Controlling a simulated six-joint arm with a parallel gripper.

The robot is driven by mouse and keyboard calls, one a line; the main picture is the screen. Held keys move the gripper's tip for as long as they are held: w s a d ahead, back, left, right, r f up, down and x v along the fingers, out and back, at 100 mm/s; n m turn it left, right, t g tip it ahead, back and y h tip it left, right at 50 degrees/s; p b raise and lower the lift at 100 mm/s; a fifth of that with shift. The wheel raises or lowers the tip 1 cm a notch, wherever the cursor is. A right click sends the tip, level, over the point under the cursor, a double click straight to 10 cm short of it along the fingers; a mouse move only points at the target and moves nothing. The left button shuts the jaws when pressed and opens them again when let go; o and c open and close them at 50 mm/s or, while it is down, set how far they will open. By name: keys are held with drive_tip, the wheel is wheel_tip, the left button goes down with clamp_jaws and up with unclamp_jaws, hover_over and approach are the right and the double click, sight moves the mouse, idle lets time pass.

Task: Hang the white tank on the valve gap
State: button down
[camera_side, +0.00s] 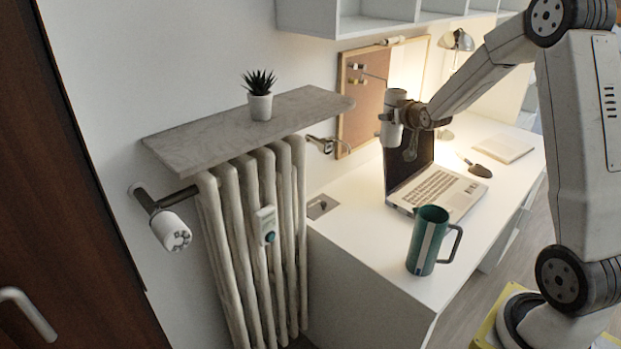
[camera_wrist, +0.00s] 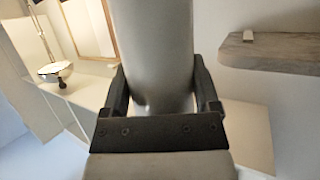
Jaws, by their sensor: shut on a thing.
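My gripper (camera_side: 410,114) is shut around a white cylinder, the white tank (camera_side: 392,132), and holds it upright in the air above the laptop. In the wrist view the tank (camera_wrist: 158,55) stands between the two dark fingers (camera_wrist: 162,98); its top end is cut off there. A radiator (camera_side: 255,190) stands against the wall to the left of the tank. A metal valve (camera_side: 322,145) sticks out at its upper right, and a white thermostat knob (camera_side: 170,231) on a dark pipe sits at its left. The tank is apart from both.
A grey shelf board (camera_side: 215,130) above the radiator carries a potted plant (camera_side: 260,100). On the white desk (camera_side: 365,255) are a laptop (camera_side: 437,190), a green mug (camera_side: 428,240), a trowel (camera_side: 478,169) and a notebook (camera_side: 503,149). A corkboard (camera_side: 360,115) and a lamp (camera_side: 457,41) stand behind.

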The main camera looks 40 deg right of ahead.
drive_tip(key=w+a+r+n+t+y, duration=0.2)
drive_tip(key=a+n+y, duration=0.4)
drive_tip(key=a, duration=1.1)
drive_tip(key=s+a+f+n+g+y, duration=0.1)
drive_tip(key=s+a+n+y, duration=0.4)
drive_tip(key=a, duration=0.8)
drive_tip(key=s+a+f+m+h, duration=0.2)
drive_tip(key=a+f+m+h, duration=0.25)
drive_tip(key=f, duration=0.55)
drive_tip(key=s+a+f+m+h, duration=0.4)
drive_tip(key=s+a+m+h, duration=0.1)
drive_tip(key=a, duration=0.4)
drive_tip(key=shift+m+h, duration=0.35)
drive_tip(key=shift+h, duration=0.1)
drive_tip(key=shift+w+a, duration=0.1)
drive_tip(key=shift+w, duration=0.2)
